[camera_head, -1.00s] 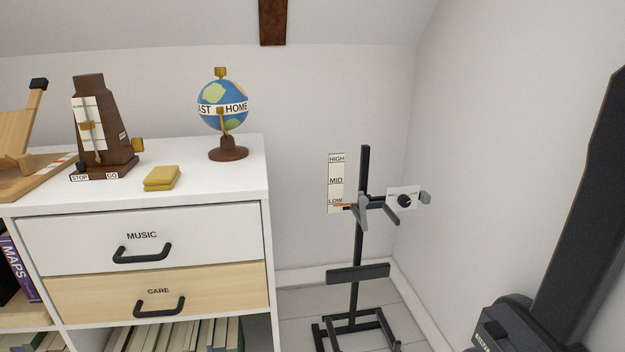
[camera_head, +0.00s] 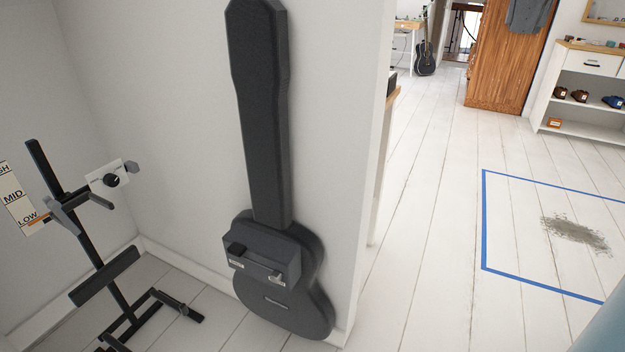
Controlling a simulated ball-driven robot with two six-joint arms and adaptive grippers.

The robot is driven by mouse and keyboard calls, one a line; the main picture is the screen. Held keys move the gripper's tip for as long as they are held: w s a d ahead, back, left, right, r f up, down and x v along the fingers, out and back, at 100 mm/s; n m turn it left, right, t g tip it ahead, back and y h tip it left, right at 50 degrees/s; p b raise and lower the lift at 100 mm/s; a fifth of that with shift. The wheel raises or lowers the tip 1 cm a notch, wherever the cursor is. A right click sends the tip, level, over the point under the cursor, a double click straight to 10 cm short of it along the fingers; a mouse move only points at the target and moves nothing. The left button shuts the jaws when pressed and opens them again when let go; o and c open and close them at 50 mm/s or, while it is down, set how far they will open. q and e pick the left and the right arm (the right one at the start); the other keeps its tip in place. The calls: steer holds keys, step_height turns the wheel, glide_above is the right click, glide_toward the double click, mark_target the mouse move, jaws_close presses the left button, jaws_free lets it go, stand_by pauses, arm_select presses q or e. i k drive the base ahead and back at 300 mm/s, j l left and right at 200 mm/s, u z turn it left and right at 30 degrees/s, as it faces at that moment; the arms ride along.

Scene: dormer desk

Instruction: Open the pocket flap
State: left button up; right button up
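A dark grey guitar case (camera_head: 262,130) leans upright against the white wall in the camera_head view. A box-shaped pocket (camera_head: 262,258) sticks out from the front of its body. The pocket has a dark knob at its upper left and a small metal catch at its lower right, each beside a small label too small to read. The pocket's flap looks closed. Neither of my grippers is in view.
A black stand (camera_head: 105,265) with a HIGH-MID-LOW scale (camera_head: 18,200) stands at the left. The wall ends just right of the case. Beyond it lies open white plank floor with a blue taped outline (camera_head: 484,225) and a grey smudge (camera_head: 575,233). A wooden wardrobe (camera_head: 510,60) and shelf unit (camera_head: 590,85) stand farther back.

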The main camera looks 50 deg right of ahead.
mark_target(242, 237)
steer(key=z, duration=1.2)
